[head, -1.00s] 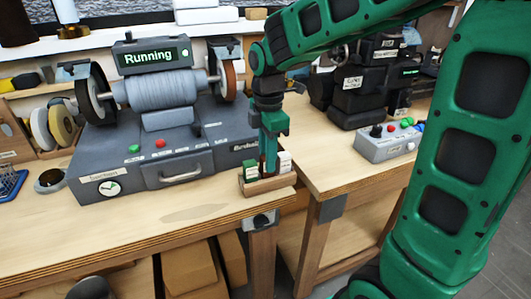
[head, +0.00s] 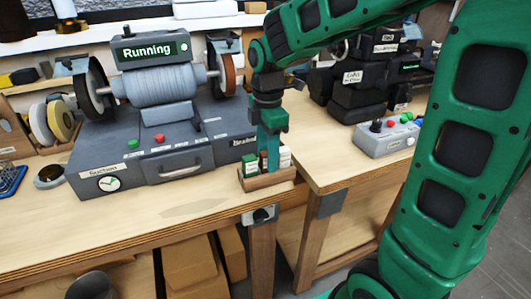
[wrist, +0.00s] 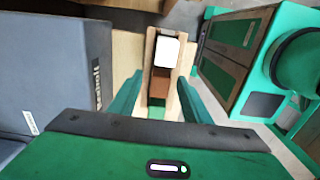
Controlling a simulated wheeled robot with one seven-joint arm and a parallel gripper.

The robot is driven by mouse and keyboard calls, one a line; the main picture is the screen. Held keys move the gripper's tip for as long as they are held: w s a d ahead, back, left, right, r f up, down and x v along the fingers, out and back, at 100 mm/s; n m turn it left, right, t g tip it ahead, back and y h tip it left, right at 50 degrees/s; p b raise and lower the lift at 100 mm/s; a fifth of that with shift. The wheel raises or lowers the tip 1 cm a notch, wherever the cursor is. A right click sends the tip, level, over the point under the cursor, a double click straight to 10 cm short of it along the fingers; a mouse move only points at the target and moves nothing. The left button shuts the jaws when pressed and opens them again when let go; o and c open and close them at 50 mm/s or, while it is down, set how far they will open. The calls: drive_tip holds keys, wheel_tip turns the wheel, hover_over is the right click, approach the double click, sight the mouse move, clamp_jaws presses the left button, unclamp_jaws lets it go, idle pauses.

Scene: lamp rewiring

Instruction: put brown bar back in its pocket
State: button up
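The brown bar (wrist: 158,86) appears in the small wooden holder (wrist: 149,58), between a white bar (wrist: 166,50) and a green bar (wrist: 156,112) in the wrist view. I cannot tell how deep it sits. My gripper (wrist: 160,78) points down over the holder with its fingers spread to either side, with gaps between them and the brown bar. In the head view, my gripper (head: 268,168) is at the holder (head: 268,181), its fingers hiding most of the middle.
The grey grinder base (head: 165,160) stands close left of the holder, with its machine display reading Running. A control box (head: 388,141) with buttons sits on the right bench. The left bench (head: 150,222) is clear in front.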

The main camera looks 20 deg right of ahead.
wheel_tip(320, 180, up, 11)
drive_tip(key=s+d+f+m, duration=0.5)
drive_tip(key=s+d+m, duration=0.3)
drive_tip(key=s+m, duration=0.3)
drive_tip(key=s+d+f+m, duration=0.6)
drive_tip(key=s+d+m, duration=0.3)
drive_tip(key=s+m, duration=0.3)
drive_tip(key=shift+s+d+f+m, duration=0.2)
drive_tip(key=shift+d+m, duration=0.05)
drive_tip(key=shift+m, duration=0.45)
drive_tip(key=shift+w+f, duration=0.25)
drive_tip(key=shift+w, duration=0.4)
